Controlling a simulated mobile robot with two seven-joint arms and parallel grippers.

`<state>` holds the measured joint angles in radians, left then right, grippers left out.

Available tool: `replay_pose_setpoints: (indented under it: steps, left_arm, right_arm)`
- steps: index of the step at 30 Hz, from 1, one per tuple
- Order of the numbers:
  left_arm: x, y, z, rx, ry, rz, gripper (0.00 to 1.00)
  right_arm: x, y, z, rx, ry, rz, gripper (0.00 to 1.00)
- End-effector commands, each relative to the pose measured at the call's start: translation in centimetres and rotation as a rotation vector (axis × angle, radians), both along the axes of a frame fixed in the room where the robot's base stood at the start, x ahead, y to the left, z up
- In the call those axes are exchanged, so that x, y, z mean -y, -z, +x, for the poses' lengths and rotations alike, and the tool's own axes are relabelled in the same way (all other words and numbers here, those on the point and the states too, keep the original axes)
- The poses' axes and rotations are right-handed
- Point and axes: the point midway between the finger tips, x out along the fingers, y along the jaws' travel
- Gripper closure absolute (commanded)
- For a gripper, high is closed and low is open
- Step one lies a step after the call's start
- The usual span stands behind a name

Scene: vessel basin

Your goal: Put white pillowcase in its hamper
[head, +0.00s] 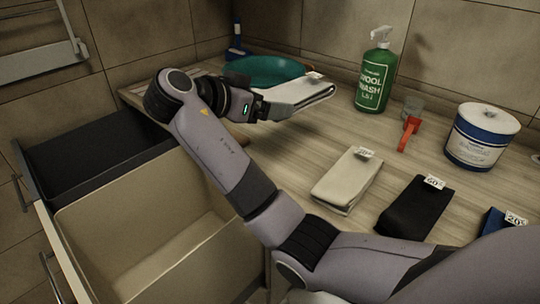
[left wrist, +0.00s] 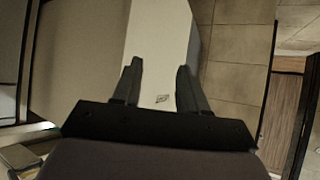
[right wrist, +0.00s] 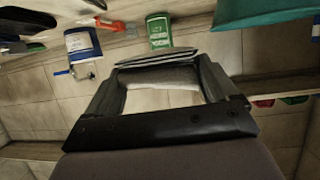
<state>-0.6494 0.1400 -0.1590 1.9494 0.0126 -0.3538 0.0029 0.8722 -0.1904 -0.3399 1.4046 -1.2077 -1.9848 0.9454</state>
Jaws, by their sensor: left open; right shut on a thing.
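My right gripper (head: 262,106) is shut on a folded whitish cloth (head: 303,92) with a small tag, held above the back of the counter in front of the teal basin. In the right wrist view the cloth (right wrist: 160,76) lies between the fingers of the right gripper (right wrist: 158,82). A second folded, cream-white cloth (head: 345,182) with a tag lies on the counter. I cannot tell for sure which is the pillowcase. A beige hamper (head: 150,235) and a dark hamper (head: 95,150) stand pulled out at left. My left gripper (left wrist: 158,85) is open and empty; the head view does not show it.
A black folded cloth (head: 415,208) and a blue one (head: 497,224), both tagged, lie at the right of the counter (head: 300,150). The teal basin (head: 270,70), green wool-wash bottle (head: 374,75), red-handled item (head: 409,132) and white-blue tub (head: 480,137) stand along the back.

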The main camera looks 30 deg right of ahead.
Motion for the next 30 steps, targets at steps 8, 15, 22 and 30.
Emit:
replay_pose_setpoints:
  steps: [8,15,22,30]
  left_arm:
    - [0.0,-0.4,0.0,0.0,0.0,0.0,0.57]
    - [0.0,-0.5,0.0,0.0,0.0,0.0,0.57]
    - [0.0,-0.8,0.0,0.0,0.0,0.0,0.57]
    - [0.0,-0.8,0.0,0.0,0.0,0.0,0.57]
  right_arm:
    - [0.1,7.1,0.0,-0.001,0.0,-0.004,0.58]
    - [0.0,9.7,0.1,0.004,-0.001,-0.003,0.58]
    - [0.0,12.8,0.0,0.0,-0.001,-0.003,0.58]
    - [0.0,13.6,0.0,0.002,0.0,0.0,0.58]
